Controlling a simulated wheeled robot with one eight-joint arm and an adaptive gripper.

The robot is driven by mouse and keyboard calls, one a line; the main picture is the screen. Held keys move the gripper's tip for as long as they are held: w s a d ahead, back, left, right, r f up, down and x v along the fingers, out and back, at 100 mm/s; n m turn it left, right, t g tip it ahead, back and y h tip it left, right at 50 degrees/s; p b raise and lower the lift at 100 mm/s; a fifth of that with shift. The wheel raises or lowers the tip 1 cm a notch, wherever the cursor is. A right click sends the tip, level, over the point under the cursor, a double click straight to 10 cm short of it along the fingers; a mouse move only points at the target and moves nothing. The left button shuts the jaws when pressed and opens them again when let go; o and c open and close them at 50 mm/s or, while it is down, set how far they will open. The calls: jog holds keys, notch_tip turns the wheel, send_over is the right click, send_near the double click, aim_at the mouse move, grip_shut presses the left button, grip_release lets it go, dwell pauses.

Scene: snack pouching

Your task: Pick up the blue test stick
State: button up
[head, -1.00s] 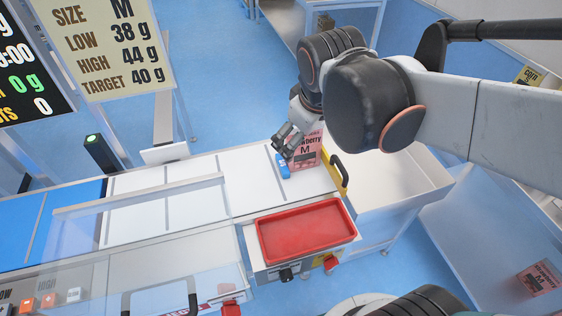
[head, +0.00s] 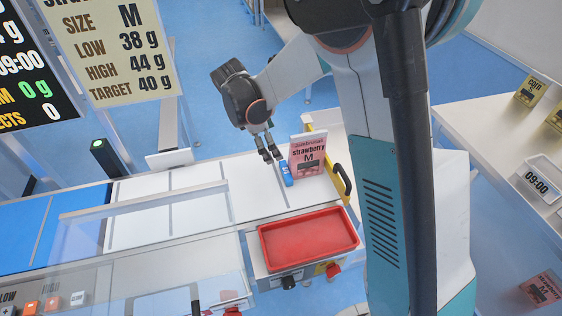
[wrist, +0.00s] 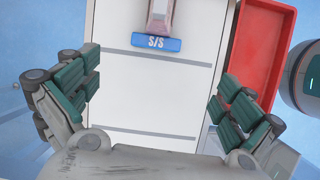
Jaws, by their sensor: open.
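The blue test stick (head: 286,178) lies on the white belt surface, in front of the pink strawberry pouch (head: 308,157). In the wrist view the stick (wrist: 156,43) shows a white "S/S" label and lies level, at the top middle. My gripper (head: 267,158) is open and empty, above the belt just left of the stick in the head view. In the wrist view its green-padded fingers (wrist: 158,100) are spread wide at left and right, and the stick lies ahead of the gap between them. The pouch (wrist: 161,14) is partly cut off there.
A red tray (head: 262,254) stands in front of the belt. A yellow guard with a black handle (head: 343,181) is at the belt's right end. A clear cover lies over the left part. White belt left of the stick is free.

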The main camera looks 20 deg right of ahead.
jog(key=f, duration=0.2)
jog(key=n+b, duration=0.1)
jog(key=b, duration=0.2)
send_over(286, 171)
jog(key=a, duration=0.2)
jog(key=f, duration=0.8)
jog(key=shift+a+f, duration=0.15)
jog(key=shift+a, duration=0.05)
jog(key=b+x, duration=0.1)
jog(key=x, duration=0.4)
jog(key=shift+w+b, duration=0.1)
jog(key=shift+b, duration=0.3)
jog(key=shift+c, duration=0.6)
jog(key=c, duration=0.9)
